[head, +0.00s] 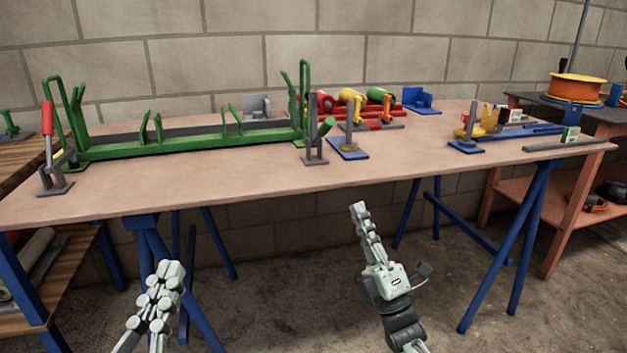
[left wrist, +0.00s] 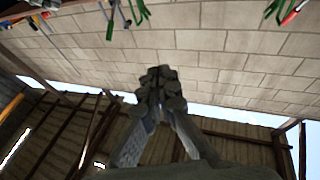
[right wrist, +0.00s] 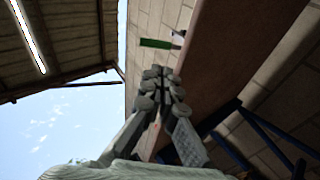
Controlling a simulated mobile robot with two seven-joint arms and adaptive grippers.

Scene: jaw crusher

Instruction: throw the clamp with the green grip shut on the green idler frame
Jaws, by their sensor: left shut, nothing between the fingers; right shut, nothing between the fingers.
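The green idler frame (head: 190,145) lies along the left half of the table, with tall uprights at its ends. The clamp with the green grip (head: 327,126) stands at the frame's right end, on a grey base plate with a grey bar upright. Its green grip slants up to the right. A green grip also shows in the right wrist view (right wrist: 157,43). My right gripper (head: 358,208) is shut and empty, in front of the table edge, below and right of this clamp. My left gripper (head: 171,269) is shut and empty, low before the table, apart from everything.
A clamp with a red grip (head: 47,118) stands at the frame's left end. The table's front strip (head: 230,180) is bare. Blue trestle legs stand below.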

